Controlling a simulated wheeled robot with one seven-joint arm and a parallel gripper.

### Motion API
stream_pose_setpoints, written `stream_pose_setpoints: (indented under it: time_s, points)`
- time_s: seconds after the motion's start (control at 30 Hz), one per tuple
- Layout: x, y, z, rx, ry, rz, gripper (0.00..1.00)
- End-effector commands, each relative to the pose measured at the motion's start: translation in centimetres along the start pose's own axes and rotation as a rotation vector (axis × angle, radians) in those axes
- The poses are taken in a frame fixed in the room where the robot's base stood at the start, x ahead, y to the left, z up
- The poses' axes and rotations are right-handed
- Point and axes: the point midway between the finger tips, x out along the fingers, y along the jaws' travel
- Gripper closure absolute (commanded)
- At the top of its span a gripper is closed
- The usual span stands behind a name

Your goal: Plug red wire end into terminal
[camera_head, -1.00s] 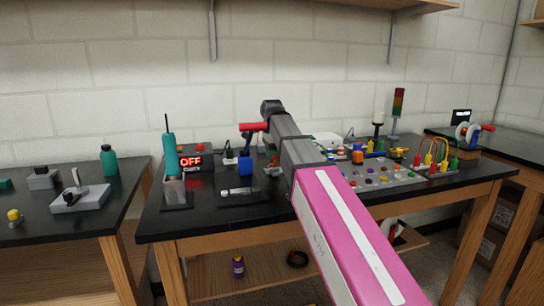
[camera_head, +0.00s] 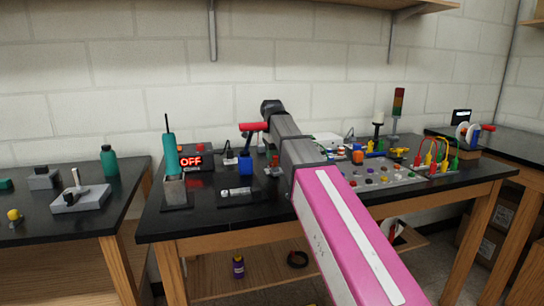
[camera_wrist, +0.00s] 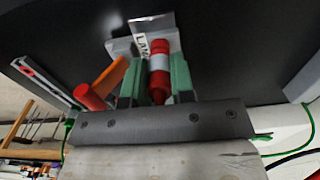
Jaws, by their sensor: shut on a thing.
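In the wrist view my gripper (camera_wrist: 156,88) has two green fingers, shut around a red cylindrical piece with a pale grey band, which looks like the red wire end (camera_wrist: 159,62). Its far tip points toward a grey block (camera_wrist: 124,46) with an upright plate and a white label reading "LAM", partly covered; this looks like the terminal. I cannot tell whether the tip touches the block or is inside it. The wire itself is not clear. In the head view my arm hides most of the gripper and the terminal area.
A red-handled lever (camera_head: 253,126) stands close by; its red knob (camera_wrist: 89,97) is left of my fingers in the wrist view. A button panel (camera_head: 375,179) and coloured leads (camera_head: 437,152) are right.

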Motion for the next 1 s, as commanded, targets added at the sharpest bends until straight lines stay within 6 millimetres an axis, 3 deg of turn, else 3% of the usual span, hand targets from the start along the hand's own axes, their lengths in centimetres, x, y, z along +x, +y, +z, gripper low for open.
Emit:
stream_pose_setpoints:
  time_s: [0.4,0.43,0.5,0.53,0.83,1.0]
  points:
    - [0.5,0.0,0.0,0.000,0.000,0.000,1.00]
    - [0.5,0.0,0.0,0.000,0.000,0.000,0.74]
    - [0.5,0.0,0.0,0.000,0.000,0.000,0.51]
    - [0.5,0.0,0.0,0.000,0.000,0.000,0.47]
    - [0.4,0.0,0.0,0.000,0.000,0.000,0.47]
    - [-1.1,-0.1,0.0,0.000,0.000,-0.002,0.47]
